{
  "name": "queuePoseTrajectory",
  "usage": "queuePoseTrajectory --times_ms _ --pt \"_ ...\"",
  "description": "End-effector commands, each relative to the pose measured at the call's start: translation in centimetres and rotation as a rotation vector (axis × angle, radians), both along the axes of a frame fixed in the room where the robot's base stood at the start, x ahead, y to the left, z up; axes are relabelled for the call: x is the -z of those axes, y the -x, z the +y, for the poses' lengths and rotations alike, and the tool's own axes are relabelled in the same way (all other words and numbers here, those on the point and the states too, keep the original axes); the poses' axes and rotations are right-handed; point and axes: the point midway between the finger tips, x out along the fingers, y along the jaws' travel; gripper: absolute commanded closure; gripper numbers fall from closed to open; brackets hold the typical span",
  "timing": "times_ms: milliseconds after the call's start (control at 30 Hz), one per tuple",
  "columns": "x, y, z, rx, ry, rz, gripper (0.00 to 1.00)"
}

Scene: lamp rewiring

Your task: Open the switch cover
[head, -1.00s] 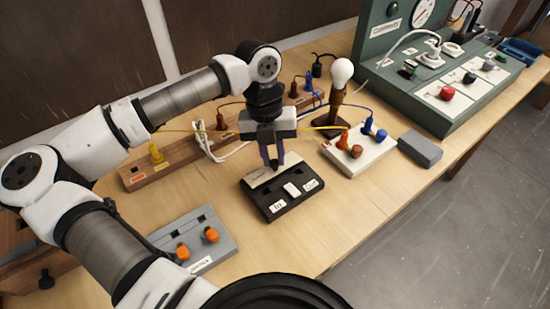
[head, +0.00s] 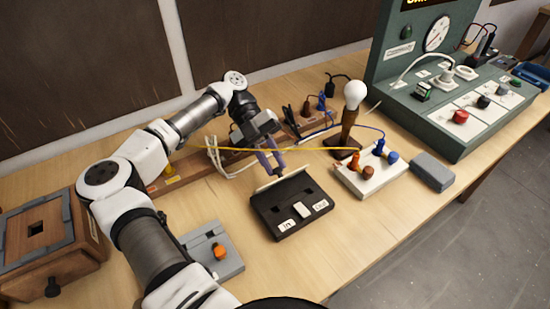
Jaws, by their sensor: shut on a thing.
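The switch (head: 291,208) is a black box with "In" and "Out" labels and a small white rocker on its near part. The fingertips hide part of the flap.
A white block with orange and blue plugs (head: 370,177) and a lamp (head: 354,108) stand to the right. A grey block (head: 432,171) lies farther right. A yellow wire (head: 318,149) runs behind. A grey plate (head: 225,262) is front left.

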Motion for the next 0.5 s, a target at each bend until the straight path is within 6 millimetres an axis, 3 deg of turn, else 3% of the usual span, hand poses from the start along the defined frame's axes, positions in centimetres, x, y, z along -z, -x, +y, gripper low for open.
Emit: queuePoseTrajectory --times_ms 500 --pt "0.45 -0.7 0.48 -0.003 0.106 0.146 1.0"
